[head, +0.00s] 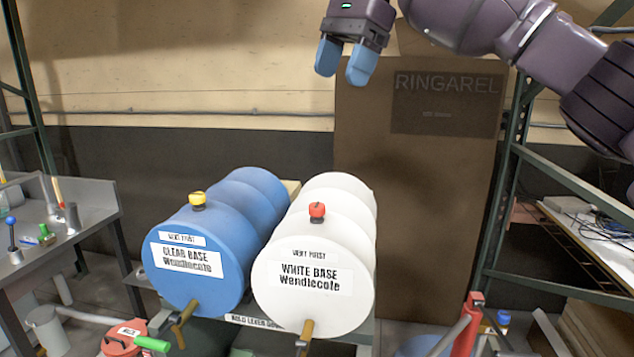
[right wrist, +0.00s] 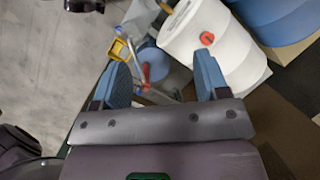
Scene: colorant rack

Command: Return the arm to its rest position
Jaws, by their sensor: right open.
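My right gripper (head: 345,62) hangs high in the head view, above and behind the two drums, with its arm coming in from the upper right. Its blue fingers are apart and empty. In the right wrist view the same gripper (right wrist: 162,85) shows two blue fingers spread wide with nothing between them. The blue drum (head: 205,240) labelled Clear Base and the white drum (head: 318,262) labelled White Base lie side by side on a rack, well below the gripper. The white drum also shows in the right wrist view (right wrist: 225,50). My left gripper is not seen.
A metal bench (head: 70,240) with small tools stands at the left. A green shelf frame (head: 500,190) stands at the right, near my arm. A large brown box (head: 415,210) is behind the drums. A red lidded can (head: 122,338) sits low in front.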

